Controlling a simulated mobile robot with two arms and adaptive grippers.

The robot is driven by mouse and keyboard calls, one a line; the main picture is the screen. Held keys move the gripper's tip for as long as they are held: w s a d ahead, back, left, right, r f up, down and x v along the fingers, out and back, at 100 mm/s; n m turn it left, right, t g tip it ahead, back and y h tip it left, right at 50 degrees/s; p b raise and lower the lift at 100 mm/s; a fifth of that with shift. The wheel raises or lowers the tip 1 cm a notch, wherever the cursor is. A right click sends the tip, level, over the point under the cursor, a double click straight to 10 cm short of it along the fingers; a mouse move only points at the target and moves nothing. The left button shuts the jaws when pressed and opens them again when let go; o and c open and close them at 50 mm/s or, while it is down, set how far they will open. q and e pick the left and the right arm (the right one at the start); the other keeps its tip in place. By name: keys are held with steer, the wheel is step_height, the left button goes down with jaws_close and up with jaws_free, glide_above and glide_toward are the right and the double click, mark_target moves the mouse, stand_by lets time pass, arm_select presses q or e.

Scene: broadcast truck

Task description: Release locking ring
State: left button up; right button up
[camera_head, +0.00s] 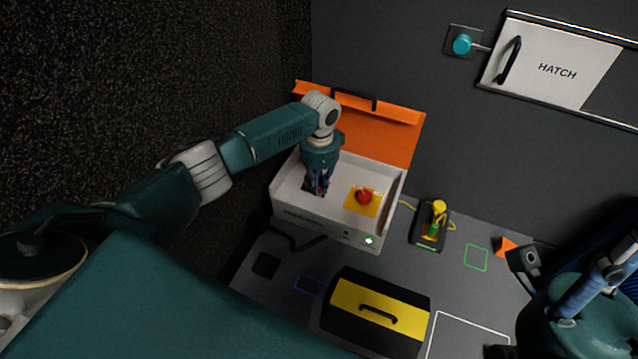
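A white box (325,222) with a raised orange lid (377,132) stands against the wall. Inside it, a red mushroom-shaped knob (364,196) sits on a yellow plate (361,208). My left gripper (316,190) points down into the box, left of the knob and apart from it. Its fingers are small and dark here, so I cannot tell whether they are open or shut, and they hide what is below them. No part is clearly recognisable as a locking ring. My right arm shows at the lower right; its gripper is not clearly visible.
A black-and-yellow case (377,308) stands in front of the box. A yellow-and-green device on a black base (431,232) is to the right, near a green outline (475,257) and an orange block (505,246). A white hatch (551,66) and teal knob (462,44) are on the wall.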

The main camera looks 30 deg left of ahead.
arm_select(q)
steer(key=shift+o, duration=0.8)
steer(key=shift+r, duration=0.1)
step_height(320, 180, up, 12)
steer(key=shift+w, duration=0.1)
